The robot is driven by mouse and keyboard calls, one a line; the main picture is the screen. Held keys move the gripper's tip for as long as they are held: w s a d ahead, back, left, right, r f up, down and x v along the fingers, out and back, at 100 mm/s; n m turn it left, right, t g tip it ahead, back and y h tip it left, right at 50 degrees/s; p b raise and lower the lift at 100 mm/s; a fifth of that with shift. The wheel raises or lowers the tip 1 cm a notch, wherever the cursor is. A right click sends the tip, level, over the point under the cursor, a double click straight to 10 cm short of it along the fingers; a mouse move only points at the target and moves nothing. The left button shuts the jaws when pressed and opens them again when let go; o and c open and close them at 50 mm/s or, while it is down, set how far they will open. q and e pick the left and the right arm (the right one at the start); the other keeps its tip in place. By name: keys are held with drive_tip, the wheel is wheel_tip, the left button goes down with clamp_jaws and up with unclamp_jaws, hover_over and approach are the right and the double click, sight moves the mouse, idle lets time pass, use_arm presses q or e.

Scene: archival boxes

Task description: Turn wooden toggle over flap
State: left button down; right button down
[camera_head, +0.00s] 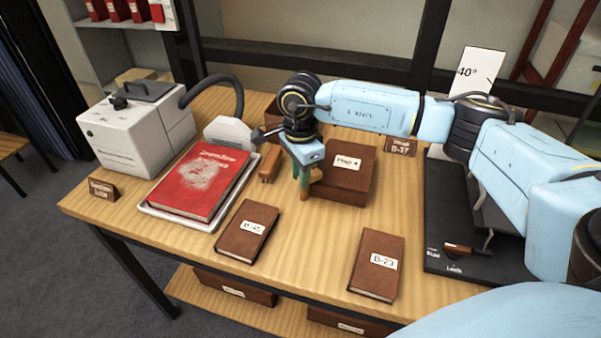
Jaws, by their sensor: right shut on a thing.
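A brown archival box (352,181) with a white label stands in the middle of the table. My right gripper (306,188) points down at the box's left front corner. Its greenish fingers are shut on a small light-brown wooden piece (317,176), which seems to be the toggle. The fingers hide much of it, so I cannot tell which way it is turned. The flap is not clearly visible behind the gripper. My left gripper is not in view.
A red book (200,182) lies on a white tray left of the gripper, near a grey machine (135,130) with a hose. An orange-brown brush-like object (270,165) stands close by. Brown books (247,232) and (378,264) lie in front. A black board (440,220) is at right.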

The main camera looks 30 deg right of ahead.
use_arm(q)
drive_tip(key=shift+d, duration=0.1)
use_arm(e)
drive_tip(key=shift+w+r, duration=0.1)
drive_tip(key=shift+r, duration=0.05)
drive_tip(key=c, duration=1.2)
unclamp_jaws()
drive_tip(key=shift+c, duration=0.2)
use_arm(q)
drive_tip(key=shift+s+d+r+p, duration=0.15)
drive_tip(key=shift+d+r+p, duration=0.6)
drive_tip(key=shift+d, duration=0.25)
use_arm(e)
wheel_tip(320, 180, up, 13)
drive_tip(key=shift+r, duration=0.15)
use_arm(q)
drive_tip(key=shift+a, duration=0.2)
